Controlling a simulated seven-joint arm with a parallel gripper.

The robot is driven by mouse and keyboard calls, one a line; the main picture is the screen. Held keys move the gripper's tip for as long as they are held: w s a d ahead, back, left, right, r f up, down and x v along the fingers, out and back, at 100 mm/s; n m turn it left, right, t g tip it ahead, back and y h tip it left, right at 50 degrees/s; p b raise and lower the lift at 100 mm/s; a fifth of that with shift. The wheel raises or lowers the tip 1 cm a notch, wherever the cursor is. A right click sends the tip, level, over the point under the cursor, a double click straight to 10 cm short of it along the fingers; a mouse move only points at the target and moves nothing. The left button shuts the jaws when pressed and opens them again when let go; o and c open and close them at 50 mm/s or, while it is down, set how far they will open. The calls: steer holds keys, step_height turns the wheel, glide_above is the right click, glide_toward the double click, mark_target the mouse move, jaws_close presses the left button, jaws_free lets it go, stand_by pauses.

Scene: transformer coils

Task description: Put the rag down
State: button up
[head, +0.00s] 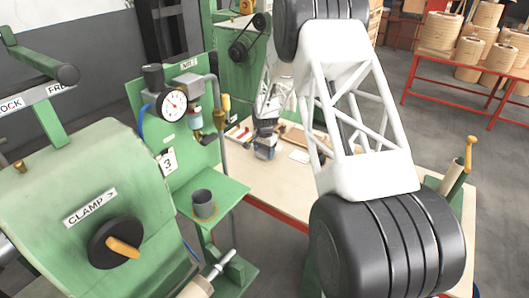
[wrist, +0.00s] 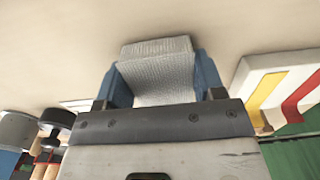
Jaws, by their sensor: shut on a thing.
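The rag (wrist: 158,72) is a pale grey, textured cloth. In the wrist view it sits between the two blue fingers of my gripper (wrist: 160,85), which is shut on it. The pale tabletop fills the background behind the rag. The wrist view does not clearly show whether the rag touches it. In the head view my gripper (head: 265,150) is small and low over the pale table (head: 255,182), and the rag cannot be made out there.
In the wrist view a white tray with yellow and red stripes (wrist: 275,95) is at the right, and dark round-topped items (wrist: 55,125) are at the left. In the head view a white card (head: 299,156) lies beside the gripper. A green machine (head: 95,195) stands at the left.

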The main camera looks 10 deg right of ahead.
mark_target(265, 151)
steer(key=shift+f, duration=0.1)
steer(key=o, duration=1.2)
steer(key=shift+r, duration=6.15)
